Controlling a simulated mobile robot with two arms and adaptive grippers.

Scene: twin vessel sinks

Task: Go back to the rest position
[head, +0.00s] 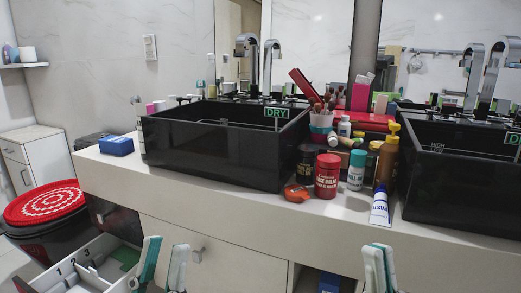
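My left gripper (163,264) is at the bottom of the head view, in front of the counter's cabinet front. Its two teal and white fingers stand apart with nothing between them. My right gripper (379,265) is at the bottom right, below the counter's front edge. Its fingertips show close together, partly overlapping, and I cannot tell whether they are apart. No object shows in it. Both grippers are clear of the things on the counter.
The counter (345,215) carries two black vessel sinks (215,150) (455,175), a red jar (327,176), an orange-brown pump bottle (387,158), a tube (380,206) and a blue box (116,145). An open drawer (95,270) juts out at lower left, near a red-lidded bin (45,204).

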